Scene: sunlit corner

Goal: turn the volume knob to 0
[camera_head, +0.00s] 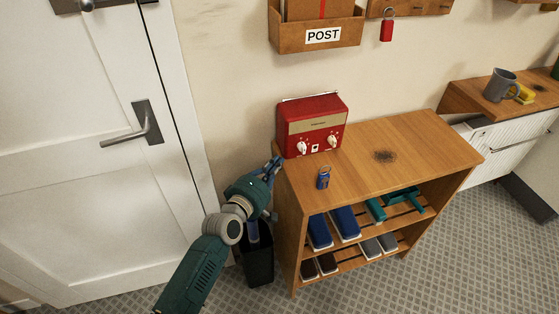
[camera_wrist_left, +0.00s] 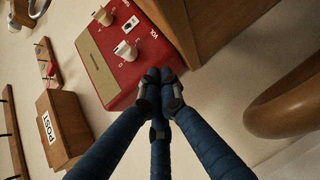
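The red radio (camera_head: 312,126) stands upright on the wooden cabinet, close to the wall. Two white knobs are on its front, a left knob (camera_head: 302,148) and a right knob (camera_head: 332,142), with a small switch between them. In the left wrist view the radio (camera_wrist_left: 112,82) appears turned; the nearer knob (camera_wrist_left: 125,50) is beside lettering that seems to read VOL. The knob's exact setting is too small to read. My left gripper (camera_head: 276,165) is at the radio's left side, with its fingertips (camera_wrist_left: 160,76) together and empty, apart from the knob. My right gripper is out of view.
The wooden cabinet (camera_head: 405,140) carries a blue-tagged item (camera_head: 323,178) in front of the radio, and shoes on its shelves. A dark bin (camera_head: 258,262) stands beside it. A POST box (camera_head: 318,35) hangs above. The white door (camera_head: 90,150) is at left.

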